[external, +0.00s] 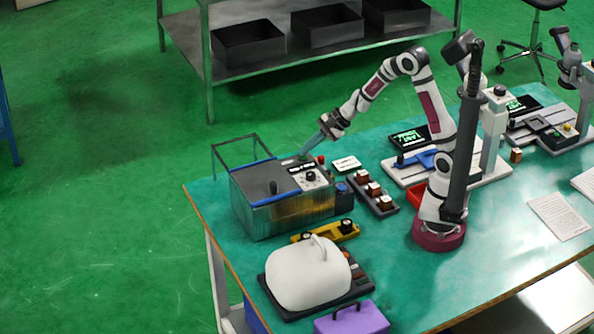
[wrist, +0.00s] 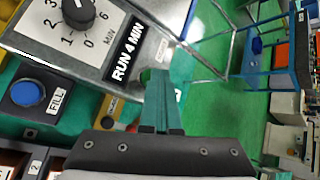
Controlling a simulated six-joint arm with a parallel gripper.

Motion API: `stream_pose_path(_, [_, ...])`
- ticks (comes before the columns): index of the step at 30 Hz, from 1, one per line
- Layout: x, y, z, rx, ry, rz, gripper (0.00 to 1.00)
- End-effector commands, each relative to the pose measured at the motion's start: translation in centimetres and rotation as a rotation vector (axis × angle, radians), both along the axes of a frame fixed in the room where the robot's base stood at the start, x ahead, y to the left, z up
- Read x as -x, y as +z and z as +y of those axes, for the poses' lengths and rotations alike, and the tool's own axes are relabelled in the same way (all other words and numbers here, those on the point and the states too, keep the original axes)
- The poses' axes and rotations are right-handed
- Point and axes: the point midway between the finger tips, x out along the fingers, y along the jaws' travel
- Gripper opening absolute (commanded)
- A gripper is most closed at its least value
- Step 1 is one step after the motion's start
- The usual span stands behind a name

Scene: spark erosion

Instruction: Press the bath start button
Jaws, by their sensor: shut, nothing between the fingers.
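The bath (external: 285,212) is a grey box with a dark top panel at the table's left. Its panel has a black dial (external: 311,176) and a "RUN 4 MIN" label, which also shows in the wrist view (wrist: 127,52). My gripper (external: 303,152) is shut and empty, with its teal fingers pointing down at the panel's back edge. In the wrist view the fingers (wrist: 156,75) lie just right of that label. I cannot tell whether the tips touch anything.
A blue button (wrist: 28,93) marked "FILL" sits beside the bath. A red knob (external: 320,160) is close to my fingers. A wire frame (external: 240,147) rises behind the bath. A white domed cover (external: 305,275) stands in front.

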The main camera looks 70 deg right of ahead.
Motion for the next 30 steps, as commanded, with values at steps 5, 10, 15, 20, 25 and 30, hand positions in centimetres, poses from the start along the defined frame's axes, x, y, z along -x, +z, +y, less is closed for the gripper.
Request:
stream_pose_path(5, [0.0, 1.0, 0.0, 0.002, 0.001, -0.003, 0.00])
stream_pose_path(10, [0.0, 1.7, 0.0, 0.000, -0.001, -0.001, 0.00])
stream_pose_path(15, [0.0, 1.7, 0.0, 0.000, 0.000, 0.000, 0.00])
stream_pose_path(20, [0.0, 1.8, 0.0, 0.001, 0.000, -0.001, 0.00])
stream_pose_path(25, [0.0, 3.4, 0.0, 0.001, 0.002, -0.003, 0.00])
stream_pose_path(30, [-0.1, 5.1, 0.0, 0.001, 0.000, -0.004, 0.00])
